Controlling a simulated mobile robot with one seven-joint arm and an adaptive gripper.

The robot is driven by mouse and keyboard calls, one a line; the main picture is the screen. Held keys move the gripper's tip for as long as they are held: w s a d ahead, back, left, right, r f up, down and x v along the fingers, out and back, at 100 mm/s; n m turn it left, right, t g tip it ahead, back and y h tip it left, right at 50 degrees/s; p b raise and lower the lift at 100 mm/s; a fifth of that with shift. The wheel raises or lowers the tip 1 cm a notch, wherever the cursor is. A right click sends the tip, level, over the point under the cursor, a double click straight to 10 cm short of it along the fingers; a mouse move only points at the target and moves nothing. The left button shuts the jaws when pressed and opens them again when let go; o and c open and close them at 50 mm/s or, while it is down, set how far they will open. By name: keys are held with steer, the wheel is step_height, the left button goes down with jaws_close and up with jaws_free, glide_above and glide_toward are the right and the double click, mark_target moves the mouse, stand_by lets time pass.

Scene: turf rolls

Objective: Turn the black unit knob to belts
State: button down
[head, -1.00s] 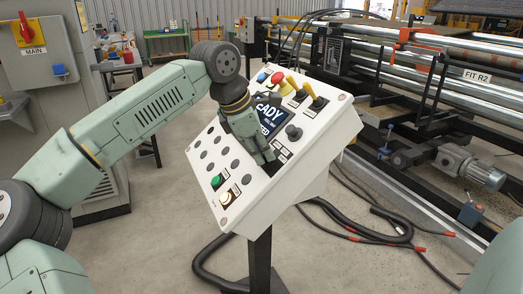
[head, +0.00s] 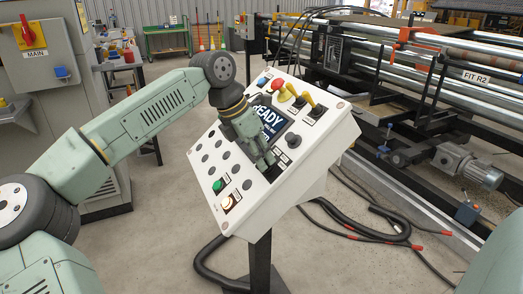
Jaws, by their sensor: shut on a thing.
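The white control panel (head: 257,205) stands tilted on a dark post, with a lit screen (head: 269,117) reading READY. My gripper (head: 267,165) reaches down to the panel face just below the screen, its fingers closed on a small knob there. The fingers hide that knob almost fully, so its pointer and setting cannot be read. Another black knob (head: 294,140) shows uncovered to the right of my gripper, apart from it. Small labels beside my gripper are too small to read.
The panel also bears a red button (head: 263,82), yellow-handled switches (head: 307,99), a green button (head: 218,185) and a lit white button (head: 229,202). Black hoses (head: 345,222) lie on the floor. A roller machine stands behind at right, a grey MAIN cabinet (head: 60,110) at left.

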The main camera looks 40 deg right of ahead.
steer(key=n+g+p, duration=0.1)
steer(key=n+p, duration=0.1)
steer(key=n, duration=0.3)
steer(key=shift+w+p, duration=0.2)
steer(key=shift+p, duration=0.1)
steer(key=n, duration=0.2)
steer(key=n+g+p, duration=0.1)
steer(key=n, duration=0.1)
steer(key=shift+w+a+f+n+g+h, duration=0.1)
steer(key=shift+f+n+g+h, duration=0.05)
steer(key=shift+n+g+h, duration=0.15)
steer(key=c, duration=1.6)
jaws_free()
steer(key=shift+c, duration=0.2)
steer(key=v, duration=1.2)
